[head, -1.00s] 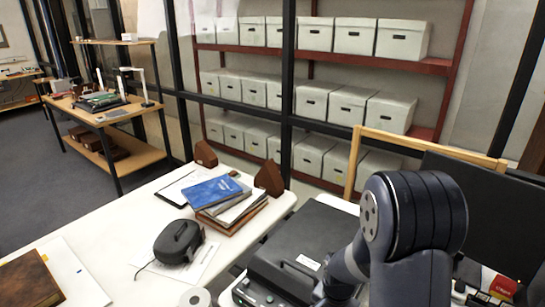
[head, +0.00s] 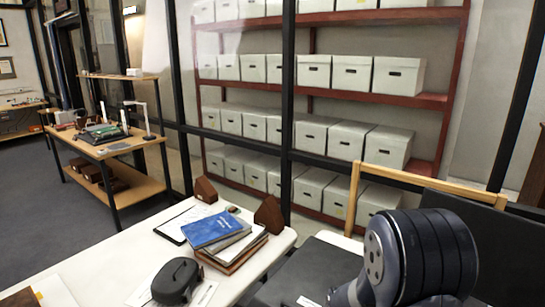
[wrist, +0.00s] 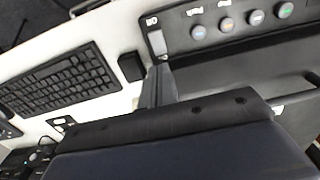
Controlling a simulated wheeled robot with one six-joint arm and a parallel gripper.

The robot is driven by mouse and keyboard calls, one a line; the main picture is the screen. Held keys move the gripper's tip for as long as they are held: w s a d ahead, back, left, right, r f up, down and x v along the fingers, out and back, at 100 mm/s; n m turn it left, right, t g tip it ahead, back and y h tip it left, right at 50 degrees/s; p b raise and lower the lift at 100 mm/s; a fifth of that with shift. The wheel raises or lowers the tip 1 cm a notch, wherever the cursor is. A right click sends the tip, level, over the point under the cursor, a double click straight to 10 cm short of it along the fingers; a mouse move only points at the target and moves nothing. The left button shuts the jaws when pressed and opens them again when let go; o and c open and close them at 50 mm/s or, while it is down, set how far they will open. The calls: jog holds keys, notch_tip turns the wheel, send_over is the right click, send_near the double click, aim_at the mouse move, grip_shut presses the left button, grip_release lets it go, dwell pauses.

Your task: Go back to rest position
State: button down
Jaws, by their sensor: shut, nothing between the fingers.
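My gripper (wrist: 158,72) shows in the wrist view, its fingers together with nothing between them. It is over the edge of a dark device with a row of coloured buttons (wrist: 227,24), beside a white surface. Whether the fingertips touch the device, I cannot tell. In the head view my folded arm fills the lower right and my gripper is out of sight.
A black keyboard (wrist: 60,85) lies left in the wrist view. In the head view, a white table (head: 118,227) holds a blue book (head: 212,228) on a stack and a black rounded device (head: 176,281). Shelves with archival boxes (head: 398,76) stand behind.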

notch_tip(320, 180, down, 7)
jog(key=b, duration=0.4)
jog(key=shift+r, duration=0.35)
